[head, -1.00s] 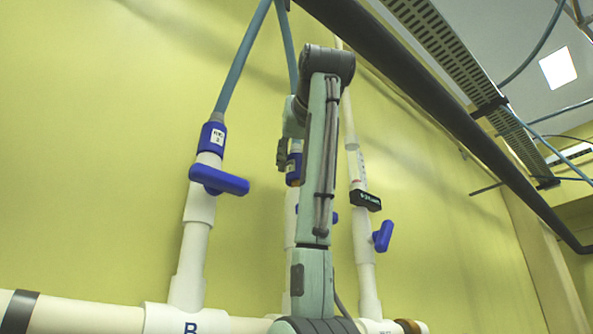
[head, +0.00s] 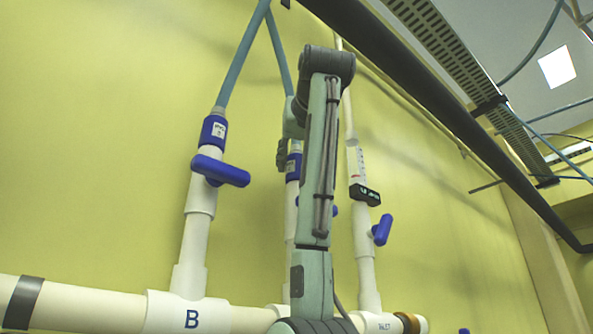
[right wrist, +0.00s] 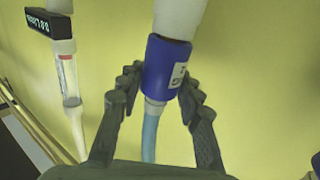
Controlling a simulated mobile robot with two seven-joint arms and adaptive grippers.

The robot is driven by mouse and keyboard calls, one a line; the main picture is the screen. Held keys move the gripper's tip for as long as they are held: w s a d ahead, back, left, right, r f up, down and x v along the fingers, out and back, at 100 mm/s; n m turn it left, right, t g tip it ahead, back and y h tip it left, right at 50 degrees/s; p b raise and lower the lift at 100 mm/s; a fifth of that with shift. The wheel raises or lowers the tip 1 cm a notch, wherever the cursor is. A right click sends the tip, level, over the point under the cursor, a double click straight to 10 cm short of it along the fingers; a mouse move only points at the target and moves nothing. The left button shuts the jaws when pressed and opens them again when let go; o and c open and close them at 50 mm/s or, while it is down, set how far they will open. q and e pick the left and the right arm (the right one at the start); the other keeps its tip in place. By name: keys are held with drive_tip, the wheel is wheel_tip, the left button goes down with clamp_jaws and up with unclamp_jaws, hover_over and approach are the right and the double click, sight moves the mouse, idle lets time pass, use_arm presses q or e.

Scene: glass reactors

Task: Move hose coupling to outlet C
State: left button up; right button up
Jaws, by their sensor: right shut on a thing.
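My right gripper (right wrist: 158,92) is shut on the blue hose coupling (right wrist: 167,68), with one finger on each side. In the right wrist view, the coupling meets the end of a white pipe (right wrist: 180,14), and a light blue hose (right wrist: 150,135) leaves its other end. In the head view, the coupling (head: 293,168) sits at the top of the middle white riser (head: 290,225), partly behind my right arm. Whether it is fully seated cannot be told. The middle riser's label is hidden. My left gripper is not in view.
Outlet B's riser (head: 196,235) stands left with its own blue coupling (head: 214,130) and valve handle (head: 220,170). A riser with a black flow meter (head: 365,194) and blue handle (head: 382,230) stands right. A dark overhead pipe (head: 450,115) crosses above.

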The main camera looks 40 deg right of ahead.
drive_tip(key=o, duration=1.3)
drive_tip(key=shift+o, duration=0.2)
drive_tip(key=shift+f, duration=0.1)
drive_tip(key=shift+s+a, duration=0.1)
drive_tip(key=v, duration=1.1)
drive_tip(key=shift+s, duration=0.4)
drive_tip(key=shift+a, duration=0.1)
